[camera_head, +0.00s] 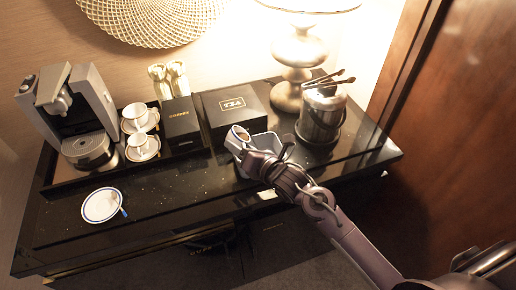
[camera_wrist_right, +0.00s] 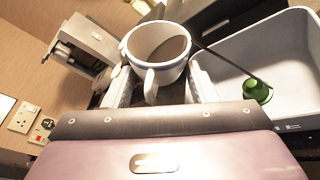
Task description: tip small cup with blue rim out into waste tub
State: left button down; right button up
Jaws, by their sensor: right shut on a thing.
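The small cup with blue rim (camera_head: 238,133) is white and sits in my right gripper (camera_head: 250,152), over or beside the waste tub. In the right wrist view the cup (camera_wrist_right: 157,50) holds brown liquid, and its handle points toward my wrist. My right gripper (camera_wrist_right: 165,88) is shut on the cup, a finger on each side. The pale waste tub (camera_wrist_right: 285,58) is right of the cup there, with a green capsule (camera_wrist_right: 256,90) and a thin dark stick inside. In the head view my gripper hides much of the tub. My left gripper is out of view.
A blue-rimmed saucer (camera_head: 101,206) with a spoon lies front left. The coffee machine (camera_head: 72,112), white cups (camera_head: 140,117), dark boxes (camera_head: 234,108), ice bucket (camera_head: 321,115) with tongs, and lamp (camera_head: 299,60) stand along the back. The counter's front middle is clear.

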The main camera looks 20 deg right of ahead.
jog(key=shift+a, duration=0.15)
jog(key=shift+d, duration=0.35)
jog(key=shift+a+r+m, duration=0.15)
jog(key=shift+a+m, duration=0.1)
jog(key=shift+m, duration=0.15)
